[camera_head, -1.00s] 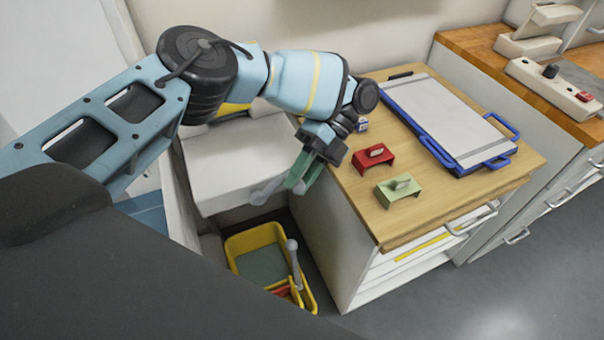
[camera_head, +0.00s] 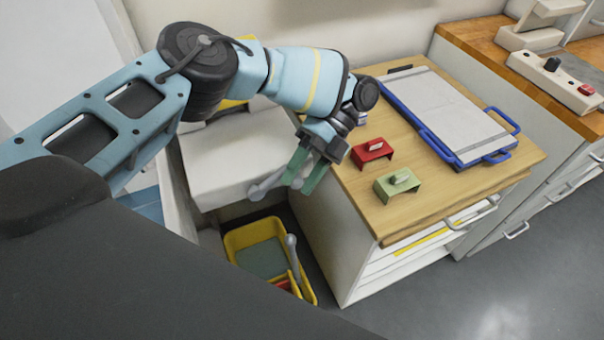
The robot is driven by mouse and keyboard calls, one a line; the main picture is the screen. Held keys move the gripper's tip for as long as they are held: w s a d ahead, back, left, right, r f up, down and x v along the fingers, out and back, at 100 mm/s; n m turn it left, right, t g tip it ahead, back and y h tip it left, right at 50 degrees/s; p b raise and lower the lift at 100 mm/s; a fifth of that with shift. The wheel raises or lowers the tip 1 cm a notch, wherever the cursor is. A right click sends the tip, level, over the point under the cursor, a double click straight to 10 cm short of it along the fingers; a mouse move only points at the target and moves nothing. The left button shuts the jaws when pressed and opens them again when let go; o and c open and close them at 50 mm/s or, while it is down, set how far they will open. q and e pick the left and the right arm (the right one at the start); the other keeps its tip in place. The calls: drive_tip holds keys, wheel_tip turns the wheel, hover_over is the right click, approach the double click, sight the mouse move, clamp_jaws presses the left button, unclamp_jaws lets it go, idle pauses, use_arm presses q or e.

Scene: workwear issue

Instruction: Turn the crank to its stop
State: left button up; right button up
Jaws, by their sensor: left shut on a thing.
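The crank (camera_head: 265,187) is a grey lever with a rounded end, at the front of a white unit (camera_head: 235,155) left of the wooden-topped cabinet. My left gripper (camera_head: 304,176) has green fingers pointing down. It is shut on the crank's handle end, in the gap just left of the cabinet. The fingers partly hide the handle. My right gripper is not in view.
The cabinet top (camera_head: 440,200) stands close right of the gripper and holds a red block (camera_head: 371,150), a green block (camera_head: 396,184) and a blue-framed board (camera_head: 450,115). A yellow bin (camera_head: 236,240) with a grey-handled tool stands on the floor below.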

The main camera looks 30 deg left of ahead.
use_arm(q)
drive_tip(key=shift+r, duration=0.1)
drive_tip(key=s+d+r+p, duration=0.1)
drive_tip(key=s+d+r, duration=0.1)
drive_tip(key=s, duration=0.5)
drive_tip(key=s+d+r+p, duration=0.1)
drive_tip(key=s+d, duration=0.3)
drive_tip(key=s, duration=0.4)
drive_tip(key=shift+r, duration=0.9)
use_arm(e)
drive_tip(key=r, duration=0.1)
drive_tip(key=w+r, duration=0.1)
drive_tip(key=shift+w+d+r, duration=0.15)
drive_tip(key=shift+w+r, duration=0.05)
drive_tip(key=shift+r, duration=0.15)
